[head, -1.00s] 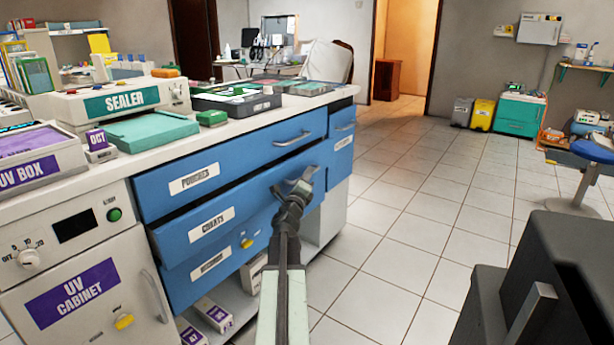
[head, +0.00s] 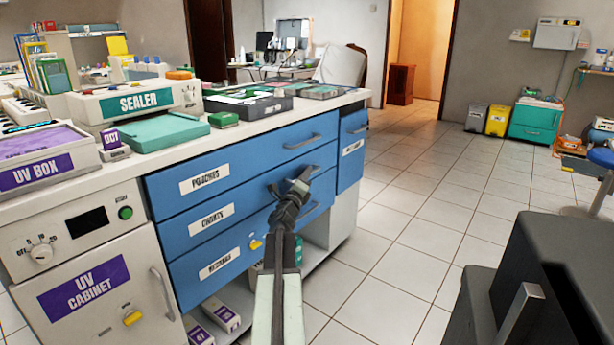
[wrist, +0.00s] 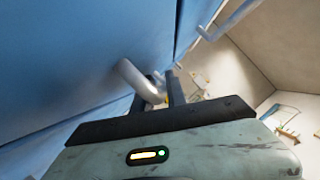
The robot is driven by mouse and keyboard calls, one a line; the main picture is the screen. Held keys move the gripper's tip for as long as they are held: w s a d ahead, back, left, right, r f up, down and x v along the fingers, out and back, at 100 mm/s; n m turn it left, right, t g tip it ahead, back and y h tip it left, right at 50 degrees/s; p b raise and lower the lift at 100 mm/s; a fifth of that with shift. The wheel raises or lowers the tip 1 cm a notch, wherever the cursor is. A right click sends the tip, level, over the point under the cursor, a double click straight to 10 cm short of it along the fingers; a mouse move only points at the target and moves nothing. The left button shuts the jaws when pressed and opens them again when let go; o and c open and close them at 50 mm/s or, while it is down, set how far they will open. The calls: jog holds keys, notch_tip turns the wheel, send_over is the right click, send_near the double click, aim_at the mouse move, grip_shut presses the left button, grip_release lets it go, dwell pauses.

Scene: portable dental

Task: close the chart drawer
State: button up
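The chart drawer (head: 212,219), labelled CHARTS, is the middle blue drawer of the cabinet, between the POUCHES drawer and the lower drawer. Its front looks flush, or nearly so, with the fronts above and below. My gripper (head: 290,184) is at the right part of this front and hides most of its handle. In the wrist view, the two dark fingers of my gripper (wrist: 160,92) are apart. The end of a grey handle (wrist: 136,78) shows at the fingers, close to the blue front. I cannot tell whether they touch it.
The UV cabinet (head: 130,255) stands left of the drawers. The POUCHES drawer handle (head: 303,141) sticks out above my gripper. A narrow blue drawer (head: 351,150) is at the right end. The tiled floor (head: 410,220) to the right is clear.

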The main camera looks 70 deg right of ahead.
jog(key=b+v, duration=0.1)
jog(key=v, duration=0.6)
jog(key=shift+a, duration=0.3)
